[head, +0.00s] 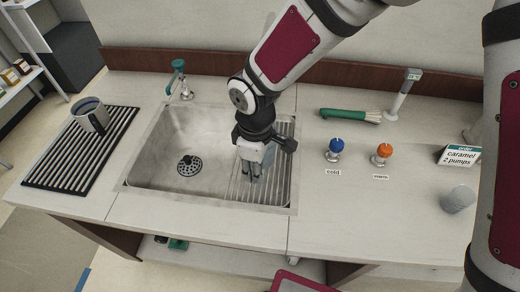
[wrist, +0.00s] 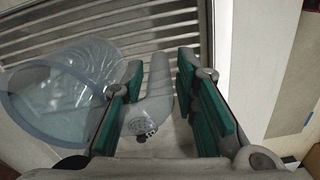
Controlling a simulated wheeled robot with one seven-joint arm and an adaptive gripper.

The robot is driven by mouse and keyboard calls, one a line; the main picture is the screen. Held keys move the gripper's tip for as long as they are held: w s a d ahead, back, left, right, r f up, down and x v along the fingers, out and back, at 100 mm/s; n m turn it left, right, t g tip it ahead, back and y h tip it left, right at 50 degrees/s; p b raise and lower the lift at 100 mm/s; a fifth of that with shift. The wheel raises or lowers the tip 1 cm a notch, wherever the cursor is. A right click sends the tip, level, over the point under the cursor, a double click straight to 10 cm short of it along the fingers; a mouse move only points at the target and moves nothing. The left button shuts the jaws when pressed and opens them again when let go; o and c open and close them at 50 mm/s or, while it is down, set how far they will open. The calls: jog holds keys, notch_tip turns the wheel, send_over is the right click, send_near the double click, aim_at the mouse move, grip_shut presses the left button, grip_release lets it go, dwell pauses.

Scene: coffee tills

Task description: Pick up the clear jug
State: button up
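The clear jug (wrist: 95,62) lies at the left in the wrist view, its wide rim facing the camera, on the ribbed rack in the sink. My gripper (wrist: 160,105) is open, with green pads on both sides of a gap. A grey, elongated piece (wrist: 160,85) with a dotted round end shows between the pads; I cannot tell whether it is the jug's handle. The jug is just left of the left finger. In the head view my gripper (head: 252,170) points down over the rack at the sink's right side, and mostly hides the jug.
The sink (head: 165,150) has a drain on its floor. A dark-rimmed cup (head: 90,113) stands on a black ribbed mat (head: 62,170) at left. To the right are a blue knob (head: 336,146), an orange knob (head: 384,150), a green-handled brush (head: 348,115), an order sign (head: 460,155) and a grey cup (head: 458,199).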

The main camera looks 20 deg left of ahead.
jog(key=shift+f, duration=1.15)
grip_shut()
jog(key=shift+r, duration=0.2)
